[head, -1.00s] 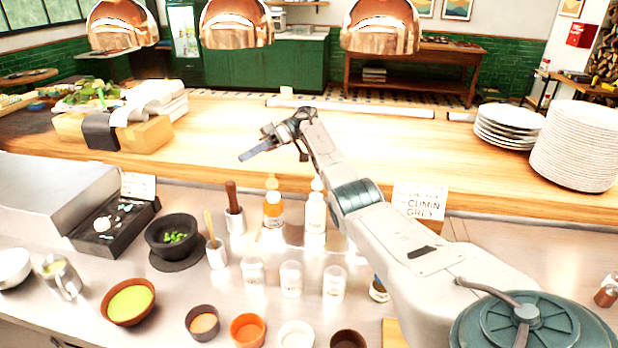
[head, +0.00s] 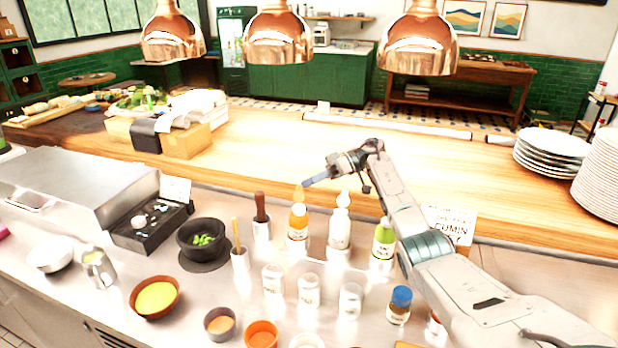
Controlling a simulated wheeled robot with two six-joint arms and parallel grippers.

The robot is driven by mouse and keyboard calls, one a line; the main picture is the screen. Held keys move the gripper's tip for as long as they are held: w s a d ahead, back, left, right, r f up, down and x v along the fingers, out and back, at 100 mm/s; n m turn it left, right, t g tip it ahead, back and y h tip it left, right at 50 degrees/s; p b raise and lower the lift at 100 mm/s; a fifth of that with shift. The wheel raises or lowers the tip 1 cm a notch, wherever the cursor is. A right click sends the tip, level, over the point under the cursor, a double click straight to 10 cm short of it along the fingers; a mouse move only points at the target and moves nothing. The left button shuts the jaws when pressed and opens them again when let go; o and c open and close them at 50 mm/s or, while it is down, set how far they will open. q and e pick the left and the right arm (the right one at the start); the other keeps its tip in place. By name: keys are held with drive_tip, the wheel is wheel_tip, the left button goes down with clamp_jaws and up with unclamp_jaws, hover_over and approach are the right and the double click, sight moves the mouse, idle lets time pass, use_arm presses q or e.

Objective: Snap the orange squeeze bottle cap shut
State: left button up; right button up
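The orange squeeze bottle (head: 298,224) stands upright on the steel counter, with a pale orange top (head: 299,194). Whether its cap is open or shut is too small to tell. My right gripper (head: 308,183) comes in from the right, and its blue-grey fingertips overlap the area just above the bottle's top in the head view. I cannot tell whether they touch it, and the gap between the fingers does not show. My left gripper is out of view.
A white bottle (head: 340,230) and a green bottle (head: 383,241) stand to the right. A wooden-handled tool in a cup (head: 261,226) stands to the left. Several clear cups (head: 309,290) are in front. The wooden ledge (head: 270,160) behind is mostly clear.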

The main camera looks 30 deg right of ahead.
drive_tip(key=shift+w+a+f, duration=0.25)
drive_tip(key=shift+a, duration=0.25)
drive_tip(key=shift+c, duration=0.3)
clamp_jaws()
